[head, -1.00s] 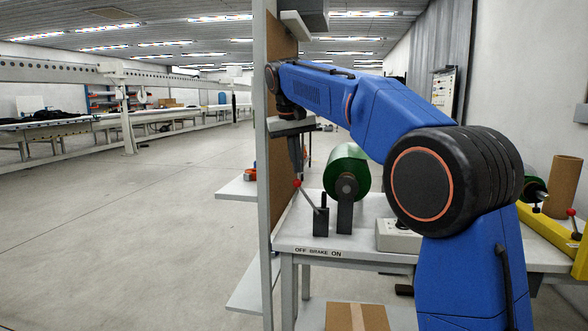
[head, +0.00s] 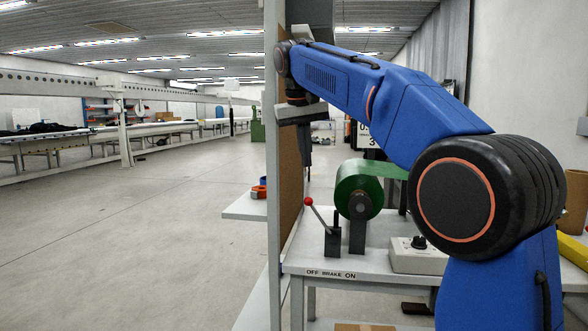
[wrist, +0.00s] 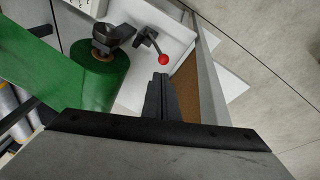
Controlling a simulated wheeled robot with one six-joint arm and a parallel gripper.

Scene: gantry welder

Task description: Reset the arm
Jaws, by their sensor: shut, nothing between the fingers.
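My blue arm reaches from the right across the workbench in the head view. My gripper (head: 307,168) points down, and its dark fingers are shut with nothing between them. It is just above the red knob (head: 309,201) of the brake lever (head: 332,240), with a small gap in the picture. The lever leans left, toward the OFF end of the "OFF BRAKE ON" label. In the wrist view the closed gripper (wrist: 162,82) shows beside the red knob (wrist: 163,60), apart from it.
A green roll (head: 359,188) stands right of the lever, with green sheet running from it. A grey control box (head: 417,256) with a black knob sits on the bench (head: 340,261). A tall upright panel (head: 289,120) stands close left of my gripper. Open floor lies left.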

